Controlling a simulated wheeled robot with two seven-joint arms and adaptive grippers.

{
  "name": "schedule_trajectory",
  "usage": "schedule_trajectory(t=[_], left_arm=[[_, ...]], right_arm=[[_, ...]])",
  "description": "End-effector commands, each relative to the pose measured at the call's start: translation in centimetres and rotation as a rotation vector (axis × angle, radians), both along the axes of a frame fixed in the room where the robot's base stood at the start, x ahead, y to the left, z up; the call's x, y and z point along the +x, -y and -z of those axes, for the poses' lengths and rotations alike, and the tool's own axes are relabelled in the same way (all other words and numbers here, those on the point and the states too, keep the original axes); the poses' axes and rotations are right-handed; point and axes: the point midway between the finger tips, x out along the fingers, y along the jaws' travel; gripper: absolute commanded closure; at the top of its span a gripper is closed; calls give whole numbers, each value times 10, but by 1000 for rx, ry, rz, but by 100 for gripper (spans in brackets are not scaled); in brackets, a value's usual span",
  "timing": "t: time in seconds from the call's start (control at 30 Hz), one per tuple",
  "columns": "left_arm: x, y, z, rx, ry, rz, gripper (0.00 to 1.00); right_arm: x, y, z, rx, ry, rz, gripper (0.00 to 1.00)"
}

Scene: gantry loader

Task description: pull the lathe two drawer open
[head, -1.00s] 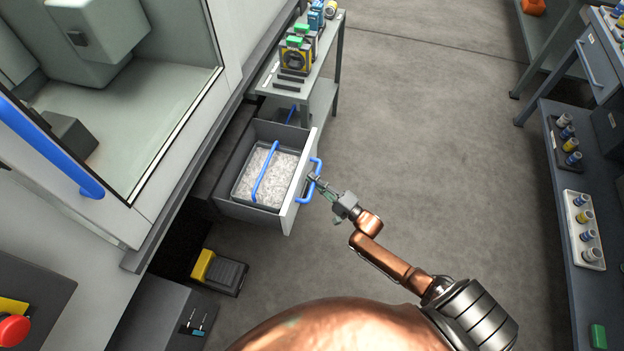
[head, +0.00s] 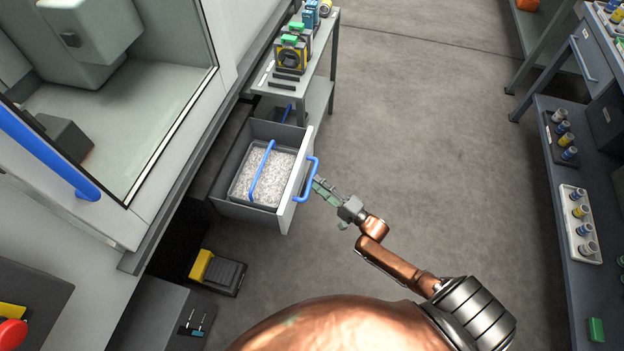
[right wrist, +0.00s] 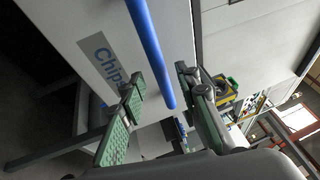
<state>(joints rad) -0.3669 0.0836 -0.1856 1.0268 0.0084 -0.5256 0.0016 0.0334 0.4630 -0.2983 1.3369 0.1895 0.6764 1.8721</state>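The drawer (head: 294,190) under the lathe stands pulled out, with a tray (head: 232,190) of pale shavings and a blue bail inside. Its blue front handle (head: 313,178) faces my right arm. My left gripper is out of view.
A side table (head: 318,75) with several parts stands behind the drawer. A workbench (head: 560,205) stands at the right. The floor between is clear.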

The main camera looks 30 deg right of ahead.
Motion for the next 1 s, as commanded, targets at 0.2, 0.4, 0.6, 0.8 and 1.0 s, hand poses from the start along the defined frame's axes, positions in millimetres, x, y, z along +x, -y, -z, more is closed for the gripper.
schedule_trajectory(t=[0.2,0.4,0.6,0.8,1.0], left_arm=[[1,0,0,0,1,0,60],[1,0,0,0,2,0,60],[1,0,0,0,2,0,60],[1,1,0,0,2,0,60],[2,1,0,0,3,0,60]], right_arm=[[-44,16,9,-1,-4,0,70],[-69,25,14,0,-1,1,70],[-77,28,15,0,0,1,70],[-77,28,15,0,0,1,70],[-77,28,15,1,0,1,70]])
